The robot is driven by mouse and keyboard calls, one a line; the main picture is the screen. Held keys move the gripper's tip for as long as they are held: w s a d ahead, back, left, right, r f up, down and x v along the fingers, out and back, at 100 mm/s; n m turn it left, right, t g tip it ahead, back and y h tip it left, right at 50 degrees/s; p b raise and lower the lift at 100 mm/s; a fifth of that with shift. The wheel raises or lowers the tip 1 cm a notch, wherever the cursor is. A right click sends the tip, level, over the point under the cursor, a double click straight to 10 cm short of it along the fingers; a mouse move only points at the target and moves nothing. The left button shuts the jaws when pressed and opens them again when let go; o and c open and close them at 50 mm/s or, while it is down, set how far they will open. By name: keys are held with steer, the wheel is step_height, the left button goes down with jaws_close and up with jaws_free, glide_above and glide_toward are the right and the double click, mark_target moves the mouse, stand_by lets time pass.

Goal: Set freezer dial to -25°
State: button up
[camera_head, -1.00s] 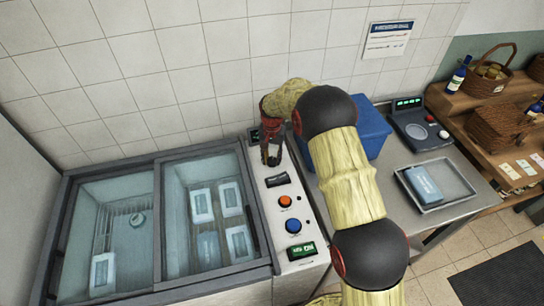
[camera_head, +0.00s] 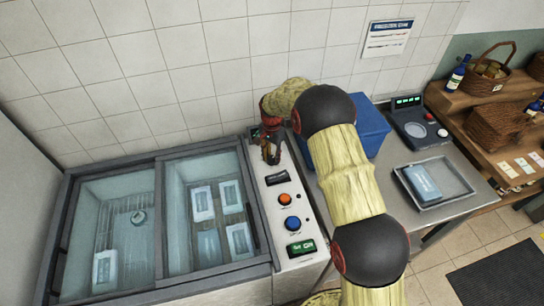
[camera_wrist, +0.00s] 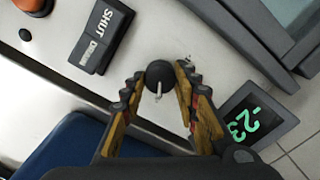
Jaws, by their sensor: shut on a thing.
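The freezer dial (camera_wrist: 160,76) is a round black knob with a pale pointer on the light control panel. In the wrist view my gripper (camera_wrist: 157,83) has a finger on each side of the dial and is shut on it. A black display (camera_wrist: 247,124) beside it shows green digits that read -23. In the head view my gripper (camera_head: 271,157) reaches down to the back end of the panel, and it hides the dial and most of the display there.
A black switch marked SHUT (camera_wrist: 101,35) sits on the panel near the dial. An orange button (camera_head: 285,200) and a blue button (camera_head: 292,223) lie further forward. The glass-topped freezer (camera_head: 160,157) is to the left, a blue bin (camera_head: 372,135) to the right.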

mark_target(272, 158)
steer(key=o, duration=1)
steer(key=shift+o, duration=0.8)
step_height(272, 158, up, 12)
